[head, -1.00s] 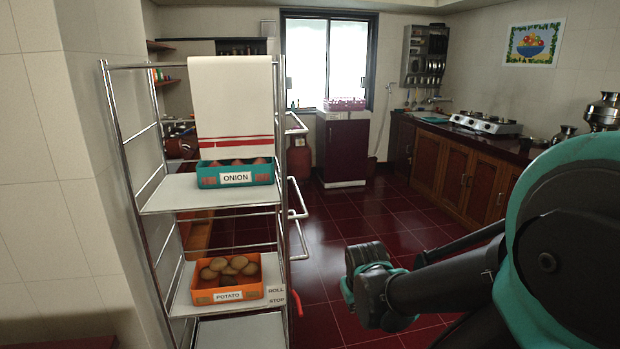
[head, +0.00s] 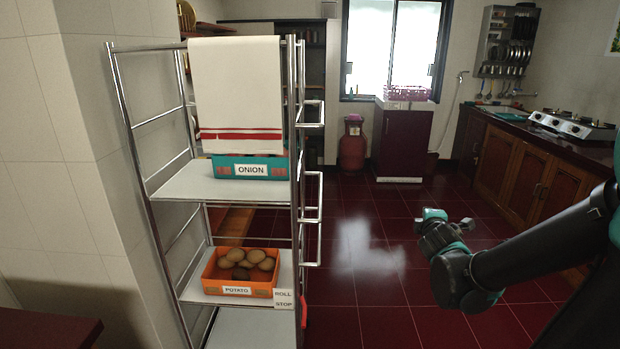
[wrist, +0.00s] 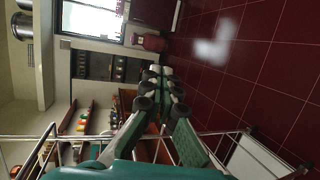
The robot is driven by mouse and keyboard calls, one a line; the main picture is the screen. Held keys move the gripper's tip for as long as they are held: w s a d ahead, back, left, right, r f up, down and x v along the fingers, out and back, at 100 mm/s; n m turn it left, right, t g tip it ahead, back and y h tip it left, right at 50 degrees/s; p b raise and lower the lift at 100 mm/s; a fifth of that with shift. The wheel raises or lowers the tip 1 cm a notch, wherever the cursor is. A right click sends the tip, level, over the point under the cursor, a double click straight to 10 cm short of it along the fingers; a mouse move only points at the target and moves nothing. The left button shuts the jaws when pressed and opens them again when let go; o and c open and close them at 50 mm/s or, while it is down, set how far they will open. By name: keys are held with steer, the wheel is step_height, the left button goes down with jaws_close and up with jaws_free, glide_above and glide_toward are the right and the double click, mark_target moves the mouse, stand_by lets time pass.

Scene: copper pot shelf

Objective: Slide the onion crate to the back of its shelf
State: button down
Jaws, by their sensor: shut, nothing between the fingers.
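The teal onion crate (head: 225,167) with its white ONION label sits on the upper shelf (head: 190,186) of the metal rack, set back from the shelf's front edge. A white cloth with red stripes hangs in front of it and hides its upper part and contents. My gripper (head: 430,215) is in the air to the right of the rack, well apart from the crate. In the wrist view my gripper (wrist: 160,95) is shut and empty, and the crate cannot be made out there.
An orange potato crate (head: 237,292) stands on the shelf below. The hanging cloth (head: 236,90) covers the rack's upper front. Rail handles (head: 312,220) stick out on the rack's right. Open red floor (head: 370,260) lies between rack and wooden counter (head: 530,180).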

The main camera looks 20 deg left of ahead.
steer(key=w+a+r+n+t+y, duration=0.2)
steer(key=w+a+r+n+y, duration=0.15)
steer(key=a+n, duration=0.5)
steer(key=s+a+n+g+y, duration=0.2)
steer(key=a+n+y, duration=0.1)
steer(key=a+n, duration=0.3)
steer(key=s+a+n+g+y, duration=0.2)
steer(key=a+n+y, duration=0.2)
steer(key=a+n, duration=0.3)
steer(key=s+a+n+g+y, duration=0.2)
steer(key=a+n+y, duration=0.2)
steer(key=a+n, duration=0.2)
steer(key=shift+s+a+r+n, duration=0.1)
steer(key=shift+a+n, duration=0.05)
steer(key=shift+a, duration=0.55)
steer(key=shift+s+a+n, duration=0.1)
steer(key=shift+a, duration=0.6)
steer(key=x, duration=1.3)
steer(key=shift+w+a+r, duration=0.2)
steer(key=shift+a, duration=0.1)
